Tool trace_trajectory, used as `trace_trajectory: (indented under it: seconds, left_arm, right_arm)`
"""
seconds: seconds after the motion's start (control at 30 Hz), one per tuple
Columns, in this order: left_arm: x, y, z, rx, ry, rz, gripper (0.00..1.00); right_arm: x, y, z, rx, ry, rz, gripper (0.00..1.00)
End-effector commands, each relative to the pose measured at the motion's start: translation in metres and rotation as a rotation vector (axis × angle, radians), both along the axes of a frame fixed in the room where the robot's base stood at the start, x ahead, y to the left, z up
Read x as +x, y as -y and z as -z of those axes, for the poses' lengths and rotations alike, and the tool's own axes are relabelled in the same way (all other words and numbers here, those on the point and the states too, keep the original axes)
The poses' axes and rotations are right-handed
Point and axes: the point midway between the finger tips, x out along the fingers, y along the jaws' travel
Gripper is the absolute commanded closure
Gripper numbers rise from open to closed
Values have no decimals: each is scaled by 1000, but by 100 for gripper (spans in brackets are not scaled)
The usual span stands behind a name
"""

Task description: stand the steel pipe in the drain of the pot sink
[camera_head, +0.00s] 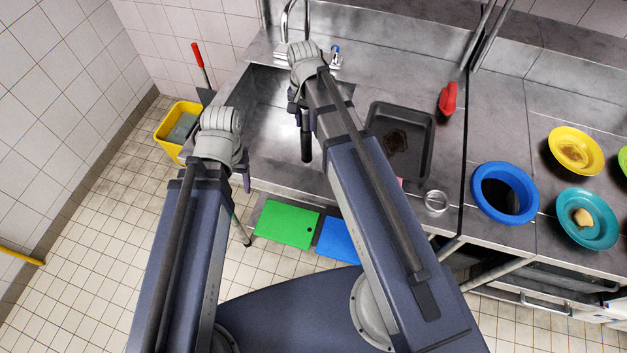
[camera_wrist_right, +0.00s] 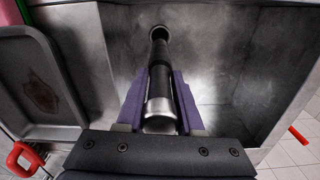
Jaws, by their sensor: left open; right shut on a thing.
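The steel pipe (camera_wrist_right: 160,78) is between the fingers of my right gripper (camera_wrist_right: 160,97), which is shut on it. In the right wrist view its near end is bright steel, and a dark length runs away towards the sink floor. In the head view the pipe (camera_head: 306,138) hangs roughly upright below my right gripper (camera_head: 300,104), over the pot sink (camera_head: 267,112). My left gripper (camera_head: 246,180) is open and empty, outside the sink's front left edge.
A faucet (camera_head: 291,20) stands behind the sink. A dark tray (camera_head: 430,150) with a brown stain, a red-handled object (camera_head: 448,98) and a glass (camera_head: 436,201) are on the counter to the right. A yellow bucket (camera_head: 166,130) stands on the floor at left.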

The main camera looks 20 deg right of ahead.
Motion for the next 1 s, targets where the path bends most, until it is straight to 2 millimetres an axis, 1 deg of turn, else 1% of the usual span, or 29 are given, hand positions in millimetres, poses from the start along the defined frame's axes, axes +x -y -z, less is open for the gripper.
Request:
trace_trajectory:
  seconds: [0.03,0.07,0.1,0.33,0.47,0.8,0.9,1.0]
  left_arm:
    - [0,0,15,0,0,0,29]
    - [0,0,18,0,0,0,26]
    - [0,0,21,0,0,-1,26]
    - [0,0,22,0,0,-1,26]
    - [0,0,31,0,0,-1,26]
    - [0,0,81,0,0,-1,26]
    - [0,0,86,0,0,-1,26]
    - [0,0,84,0,0,-1,26]
  right_arm:
    - [0,0,15,0,0,-32,100]
    - [1,0,18,0,0,-52,100]
    - [1,0,21,0,0,-74,100]
    - [1,0,22,0,0,-113,100]
    - [1,0,31,0,0,-112,100]
    - [1,0,81,0,0,-111,100]
    - [1,0,86,0,0,-111,100]
    - [1,0,84,0,0,-111,100]
